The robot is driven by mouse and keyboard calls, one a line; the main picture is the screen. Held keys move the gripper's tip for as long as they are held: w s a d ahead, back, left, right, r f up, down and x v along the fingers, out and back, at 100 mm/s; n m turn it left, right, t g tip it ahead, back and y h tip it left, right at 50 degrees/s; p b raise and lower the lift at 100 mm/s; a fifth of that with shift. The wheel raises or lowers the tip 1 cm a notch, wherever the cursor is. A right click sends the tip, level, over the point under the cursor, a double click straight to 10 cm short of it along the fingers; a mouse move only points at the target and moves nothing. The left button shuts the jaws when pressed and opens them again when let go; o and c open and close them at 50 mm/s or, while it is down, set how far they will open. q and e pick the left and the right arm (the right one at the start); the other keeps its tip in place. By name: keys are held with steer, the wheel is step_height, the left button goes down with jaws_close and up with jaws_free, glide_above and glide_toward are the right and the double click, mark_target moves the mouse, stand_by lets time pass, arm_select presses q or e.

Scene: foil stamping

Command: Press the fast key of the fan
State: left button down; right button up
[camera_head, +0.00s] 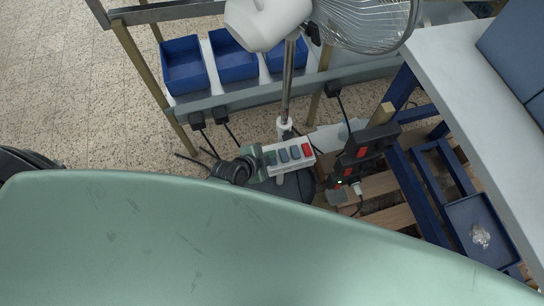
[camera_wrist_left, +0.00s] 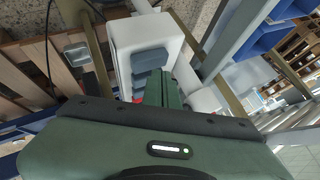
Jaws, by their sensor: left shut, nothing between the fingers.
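The fan (camera_head: 288,85) stands on its pole behind the work area, with its white motor housing and wire cage at the top. Its white key box (camera_head: 290,168) carries a row of grey-blue keys (camera_head: 295,153) and one red key (camera_head: 307,149) at the right end. My left gripper (camera_head: 259,153) is shut and empty at the left end of the box. In the left wrist view, its green fingers (camera_wrist_left: 180,86) lie beside the white key box (camera_wrist_left: 143,32) and its grey-blue keys (camera_wrist_left: 150,60). Contact cannot be told. My right gripper is out of view.
A black and red power strip (camera_head: 365,150) with a plug is right of the keys. Blue bins (camera_head: 184,66) stand on a rack behind. A light-topped table (camera_head: 465,105) is at the right, with a blue tray (camera_head: 482,228) below. Cables hang from the rack.

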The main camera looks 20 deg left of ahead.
arm_select(q)
steer(key=shift+f+b, duration=0.3)
steer(key=shift+f, duration=0.15)
stand_by(0.7)
steer(key=shift+r, duration=0.1)
steer(key=shift+r+p, duration=0.8)
steer(key=shift+p, duration=0.2)
step_height(320, 180, up, 5)
steer(key=p, duration=0.5)
stand_by(0.8)
